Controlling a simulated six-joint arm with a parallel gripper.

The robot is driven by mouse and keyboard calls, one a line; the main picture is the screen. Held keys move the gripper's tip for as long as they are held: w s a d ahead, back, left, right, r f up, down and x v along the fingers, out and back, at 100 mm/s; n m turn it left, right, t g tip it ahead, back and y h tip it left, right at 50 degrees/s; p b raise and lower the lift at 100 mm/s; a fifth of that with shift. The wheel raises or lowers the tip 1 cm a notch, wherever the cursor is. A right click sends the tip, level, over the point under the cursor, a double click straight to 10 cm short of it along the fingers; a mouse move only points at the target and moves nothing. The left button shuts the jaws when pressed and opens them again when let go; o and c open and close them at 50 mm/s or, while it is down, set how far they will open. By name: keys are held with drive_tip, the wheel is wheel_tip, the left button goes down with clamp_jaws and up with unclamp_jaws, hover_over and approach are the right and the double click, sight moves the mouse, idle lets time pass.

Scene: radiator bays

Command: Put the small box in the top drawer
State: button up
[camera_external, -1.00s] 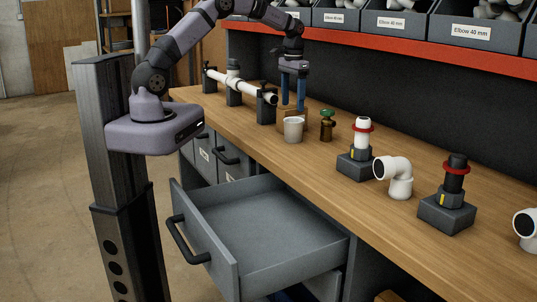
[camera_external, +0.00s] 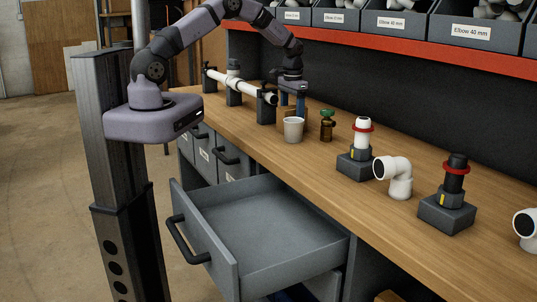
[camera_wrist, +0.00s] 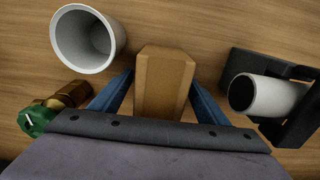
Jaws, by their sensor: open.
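The small box (camera_wrist: 163,75) is a brown cardboard box standing on the workbench. In the wrist view it sits between the two blue fingers of my gripper (camera_wrist: 158,95), with a narrow gap on each side. In the external view my gripper (camera_external: 293,105) is low over the bench, pointing down, and the box is mostly hidden behind the white cup and the fingers. The top drawer (camera_external: 270,222) is grey, pulled out below the bench's front edge, and looks empty inside.
A white pipe in black holders (camera_wrist: 265,95) is on the other side. Pipe fittings (camera_external: 398,180) stand farther along the bench (camera_external: 330,165).

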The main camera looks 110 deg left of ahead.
drive_tip(key=shift+f, duration=0.2)
drive_tip(key=shift+r, duration=0.1)
drive_tip(key=c, duration=1.5)
drive_tip(key=shift+r+b, duration=1.55)
drive_tip(key=shift+r, duration=3.5)
